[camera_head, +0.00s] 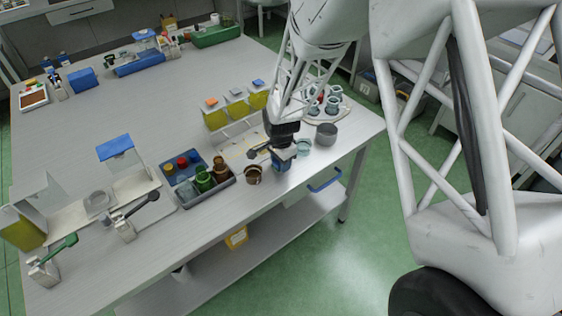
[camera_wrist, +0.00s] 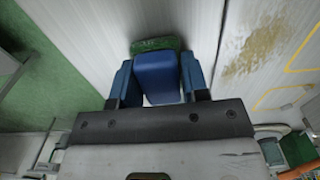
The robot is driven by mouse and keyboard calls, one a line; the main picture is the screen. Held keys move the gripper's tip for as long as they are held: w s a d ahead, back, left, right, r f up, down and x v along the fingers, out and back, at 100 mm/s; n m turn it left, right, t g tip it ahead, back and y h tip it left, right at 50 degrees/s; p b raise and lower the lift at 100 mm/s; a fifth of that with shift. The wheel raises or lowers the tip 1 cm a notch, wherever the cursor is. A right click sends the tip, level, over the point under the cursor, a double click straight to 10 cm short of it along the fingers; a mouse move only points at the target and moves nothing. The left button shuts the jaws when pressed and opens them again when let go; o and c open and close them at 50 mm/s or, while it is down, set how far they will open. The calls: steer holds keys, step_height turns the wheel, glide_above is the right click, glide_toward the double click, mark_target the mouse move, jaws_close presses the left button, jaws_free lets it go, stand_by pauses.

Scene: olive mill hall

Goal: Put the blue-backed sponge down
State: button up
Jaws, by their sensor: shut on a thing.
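The blue-backed sponge (camera_wrist: 157,77) is between the blue fingers of my gripper (camera_wrist: 156,84) in the wrist view. Its blue face shows, with a green edge (camera_wrist: 155,44) at its far end. My gripper is shut on it. In the head view my gripper (camera_head: 283,160) is near the front edge of the white table (camera_head: 130,240), pointing down. The sponge is mostly hidden there by the fingers. I cannot tell whether it touches the tabletop.
A brown jar (camera_head: 253,175) stands just left of my gripper, and a pale blue cup (camera_head: 303,147) just right. A grey bowl (camera_head: 327,134) and a round tray of glasses (camera_head: 342,117) are farther right. A brownish stain (camera_wrist: 254,49) marks the tabletop. A bin with bottles (camera_head: 225,186) stands left.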

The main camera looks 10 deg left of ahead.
steer(key=shift+f, duration=0.35)
steer(key=o, duration=0.9)
steer(key=shift+s+f, duration=0.1)
steer(key=shift+f, duration=0.05)
steer(key=shift+c, duration=0.2)
steer(key=shift+o, duration=0.5)
steer(key=shift+s+d+f, duration=0.1)
steer(key=shift+d+f, duration=0.05)
steer(key=shift+f, duration=0.05)
steer(key=shift+s+d+f, duration=0.1)
step_height(320, 180, up, 14)
steer(key=shift+w+a+f, duration=0.15)
steer(key=shift+w+a, duration=0.1)
steer(key=shift+w, duration=0.05)
